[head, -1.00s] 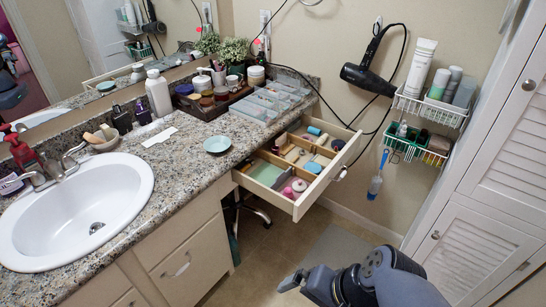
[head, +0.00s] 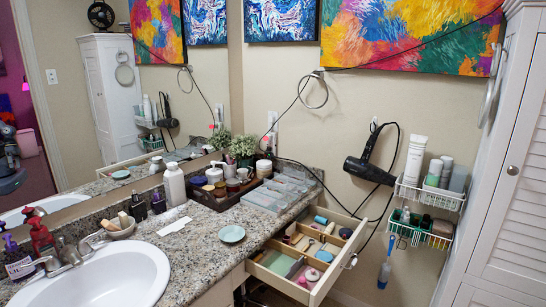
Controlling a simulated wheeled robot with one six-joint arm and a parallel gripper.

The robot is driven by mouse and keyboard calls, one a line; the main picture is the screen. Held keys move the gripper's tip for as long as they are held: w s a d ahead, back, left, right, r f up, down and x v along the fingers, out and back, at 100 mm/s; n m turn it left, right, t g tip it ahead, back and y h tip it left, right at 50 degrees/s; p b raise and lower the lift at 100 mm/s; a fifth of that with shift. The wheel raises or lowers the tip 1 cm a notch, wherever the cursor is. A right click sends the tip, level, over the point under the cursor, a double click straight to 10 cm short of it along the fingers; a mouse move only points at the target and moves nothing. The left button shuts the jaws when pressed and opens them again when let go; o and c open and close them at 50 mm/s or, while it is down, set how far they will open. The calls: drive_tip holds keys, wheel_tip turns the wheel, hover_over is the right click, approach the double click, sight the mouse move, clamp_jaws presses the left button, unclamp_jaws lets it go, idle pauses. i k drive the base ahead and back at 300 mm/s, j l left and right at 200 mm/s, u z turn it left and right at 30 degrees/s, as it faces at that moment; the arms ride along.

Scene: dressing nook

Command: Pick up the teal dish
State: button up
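The teal dish (head: 231,234) is a small, round, shallow pale-teal dish. It lies on the granite counter (head: 205,261), right of the sink and left of the open drawer. Nothing touches it and its top is uncovered. My gripper is not in the head view now.
The open drawer (head: 307,296) juts out right of the dish, holding several small items. A white sink (head: 95,280) is to the left. Behind are a dark tray of jars (head: 206,204), a white bottle (head: 174,185) and a clear organizer (head: 265,200). A hair dryer (head: 368,168) hangs on the wall.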

sight(230, 234)
drive_tip(key=z, duration=0.1)
drive_tip(key=i+j+u, duration=0.15)
drive_tip(key=i+j, duration=0.15)
drive_tip(key=i+j+u, duration=0.1)
drive_tip(key=i+j, duration=0.15)
drive_tip(key=i, duration=0.3)
drive_tip(key=i+j+u, duration=0.15)
drive_tip(key=i, duration=0.3)
drive_tip(key=j, duration=0.1)
